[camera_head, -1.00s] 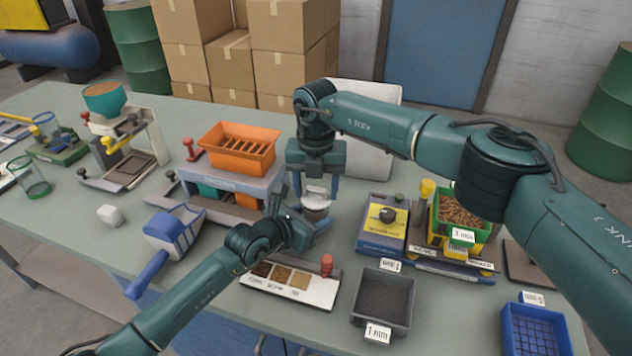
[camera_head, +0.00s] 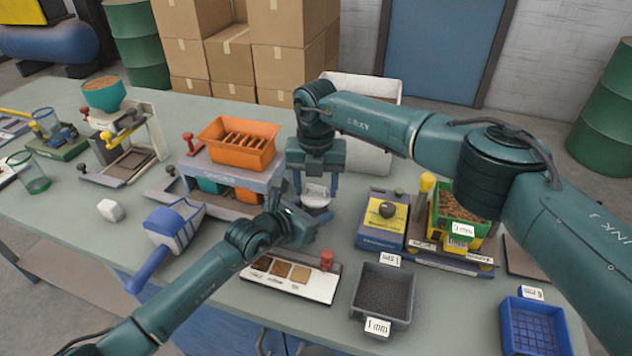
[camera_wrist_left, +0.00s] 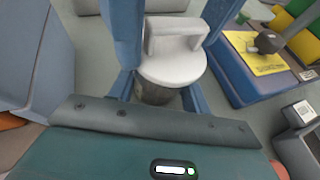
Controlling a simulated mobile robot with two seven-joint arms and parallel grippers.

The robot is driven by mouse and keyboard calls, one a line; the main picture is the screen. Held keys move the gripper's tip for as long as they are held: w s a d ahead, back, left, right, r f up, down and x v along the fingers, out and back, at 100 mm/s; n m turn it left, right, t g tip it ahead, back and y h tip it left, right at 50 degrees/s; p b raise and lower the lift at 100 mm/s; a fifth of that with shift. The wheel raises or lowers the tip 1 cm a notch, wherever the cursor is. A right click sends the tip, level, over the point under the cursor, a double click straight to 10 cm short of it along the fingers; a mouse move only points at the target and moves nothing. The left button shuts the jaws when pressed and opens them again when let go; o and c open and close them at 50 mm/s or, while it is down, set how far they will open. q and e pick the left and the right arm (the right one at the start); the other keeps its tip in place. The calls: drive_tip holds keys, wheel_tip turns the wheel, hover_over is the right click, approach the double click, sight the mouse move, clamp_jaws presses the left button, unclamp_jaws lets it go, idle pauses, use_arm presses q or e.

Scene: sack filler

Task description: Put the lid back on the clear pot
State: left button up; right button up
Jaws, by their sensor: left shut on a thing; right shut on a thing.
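The grey-white lid (camera_head: 316,190) with a raised grip lies directly over the mouth of the small clear pot (camera_head: 317,208). In the left wrist view the lid (camera_wrist_left: 172,68) covers the top of the pot (camera_wrist_left: 155,93), whose greyish side shows below it. Whether the lid is fully seated cannot be told. My right gripper (camera_head: 315,184) comes down from above, shut on the lid, its fingers on both sides of the grip. My left gripper (camera_head: 318,216) is shut on the pot from the front, low down; its fingers partly hide the pot.
An orange slotted hopper (camera_head: 238,145) stands close on the left, with a blue scoop (camera_head: 176,226) before it. A sample tray (camera_head: 290,276) lies just in front. A yellow-topped blue scale (camera_head: 383,225) and a grey bin (camera_head: 383,295) stand to the right.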

drive_tip(key=shift+f, duration=0.1)
drive_tip(key=o, duration=1)
drive_tip(key=shift+o, duration=0.2)
wheel_tip(320, 180, up, 12)
use_arm(q)
drive_tip(key=o, duration=1.5)
drive_tip(key=shift+c, duration=0.2)
